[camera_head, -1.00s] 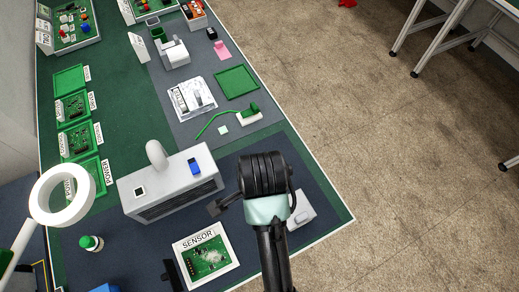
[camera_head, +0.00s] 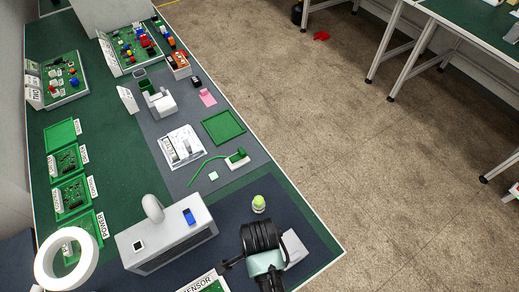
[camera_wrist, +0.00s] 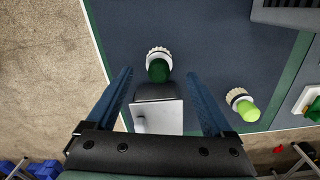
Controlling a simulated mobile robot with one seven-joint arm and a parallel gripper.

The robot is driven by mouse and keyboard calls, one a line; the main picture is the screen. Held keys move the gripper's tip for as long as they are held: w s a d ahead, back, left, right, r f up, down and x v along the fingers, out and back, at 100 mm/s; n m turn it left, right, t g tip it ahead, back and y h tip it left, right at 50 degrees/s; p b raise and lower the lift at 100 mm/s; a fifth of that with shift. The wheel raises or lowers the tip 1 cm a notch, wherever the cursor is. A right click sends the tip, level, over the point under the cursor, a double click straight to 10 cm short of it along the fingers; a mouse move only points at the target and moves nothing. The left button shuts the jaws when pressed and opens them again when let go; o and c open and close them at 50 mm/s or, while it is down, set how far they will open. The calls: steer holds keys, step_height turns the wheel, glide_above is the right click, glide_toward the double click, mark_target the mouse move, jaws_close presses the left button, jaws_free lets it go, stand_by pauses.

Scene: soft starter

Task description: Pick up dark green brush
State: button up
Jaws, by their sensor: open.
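The dark green brush (camera_wrist: 158,68) stands on the dark blue mat in the wrist view, with a pale bristle ring around its dark green body. It lies between and just beyond the fingertips of my gripper (camera_wrist: 159,75), which is open and empty. In the head view my gripper (camera_head: 262,245) is at the bottom centre, and the dark green brush does not show there. A light green brush (camera_wrist: 243,104) is to the right in the wrist view; it also shows in the head view (camera_head: 258,204), just above my gripper.
A grey-white box (camera_wrist: 158,116) sits between my fingers in the wrist view, close to the brush. A grey vented unit (camera_head: 165,238) stands left of my gripper. A white ring (camera_head: 67,259) is at lower left. The table edge and floor are to the right in the head view.

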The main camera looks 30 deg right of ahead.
steer(key=shift+f+p, duration=0.3)
steer(key=shift+f, duration=1.95)
steer(key=shift+c, duration=0.3)
jaws_close()
step_height(320, 180, up, 10)
steer(key=shift+r+b, duration=0.1)
steer(key=shift+b, duration=0.2)
